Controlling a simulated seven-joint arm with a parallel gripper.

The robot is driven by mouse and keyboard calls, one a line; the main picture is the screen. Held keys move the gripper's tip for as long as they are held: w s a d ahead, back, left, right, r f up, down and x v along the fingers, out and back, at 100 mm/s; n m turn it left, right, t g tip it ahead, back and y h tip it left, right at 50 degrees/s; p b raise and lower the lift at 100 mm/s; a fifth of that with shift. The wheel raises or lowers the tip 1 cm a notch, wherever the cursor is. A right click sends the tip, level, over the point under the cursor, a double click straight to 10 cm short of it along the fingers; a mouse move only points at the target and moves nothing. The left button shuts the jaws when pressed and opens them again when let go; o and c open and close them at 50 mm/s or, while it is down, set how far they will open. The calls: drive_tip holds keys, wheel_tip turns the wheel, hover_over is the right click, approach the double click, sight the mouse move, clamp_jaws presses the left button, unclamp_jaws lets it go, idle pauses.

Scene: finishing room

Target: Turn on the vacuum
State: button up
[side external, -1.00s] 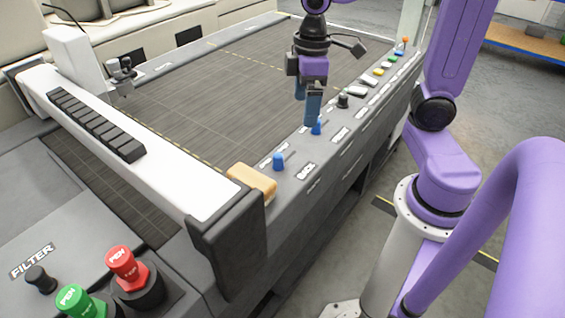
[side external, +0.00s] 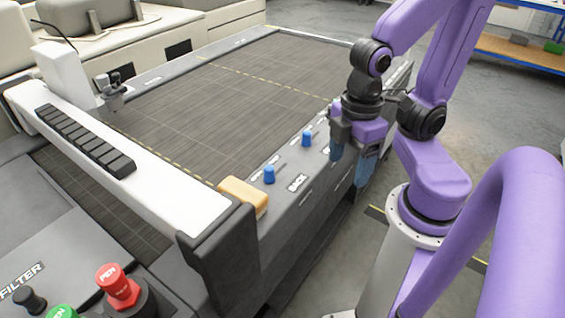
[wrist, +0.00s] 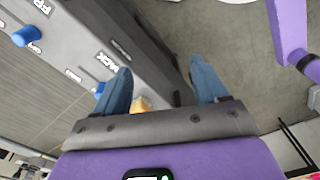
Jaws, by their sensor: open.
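The cutting table's control panel strip (side external: 283,215) runs along its near right edge. Two blue knobs, one nearer (side external: 269,175) and one farther (side external: 307,139), stand on it by a label reading BACK (side external: 298,183). My gripper (side external: 351,162) is open and empty at the panel's outer side, right of the farther blue knob and apart from it. In the wrist view, one blue knob (wrist: 26,36) is at the upper left, and the open fingers (wrist: 163,88) span the table's outer edge. My arm and gripper hide the far part of the panel. I cannot make out a vacuum label.
A tan block (side external: 243,194) sits at the white gantry's (side external: 150,170) near end. A red PEN button (side external: 117,283), a green button (side external: 62,312) and a black FILTER knob (side external: 30,299) are at the lower left. The dark table bed (side external: 220,110) is clear.

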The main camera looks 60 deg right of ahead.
drive_tip(key=shift+w, duration=0.3)
drive_tip(key=c, duration=0.5)
drive_tip(key=w+m, duration=0.1)
drive_tip(key=w, duration=0.1)
drive_tip(key=w+r+m, duration=0.1)
drive_tip(key=w+m, duration=0.1)
drive_tip(key=shift+w+a+r, duration=0.1)
drive_tip(key=shift+w+a, duration=0.05)
drive_tip(key=shift+w, duration=0.1)
clamp_jaws()
drive_tip(key=w+d+r+m, duration=0.3)
drive_tip(key=w+d+m, duration=1.2)
drive_tip(key=w, duration=0.5)
drive_tip(key=w+d+m+t, duration=0.1)
drive_tip(key=d+m, duration=0.5)
drive_tip(key=d, duration=1.3)
drive_tip(key=s+d+m, duration=0.3)
drive_tip(key=s+d, duration=0.1)
drive_tip(key=d, duration=0.4)
drive_tip(key=s+d+m, duration=0.3)
drive_tip(key=s+d, duration=0.2)
drive_tip(key=d, duration=0.4)
drive_tip(key=shift+r+m+t, duration=0.3)
drive_tip(key=shift+d, duration=0.1)
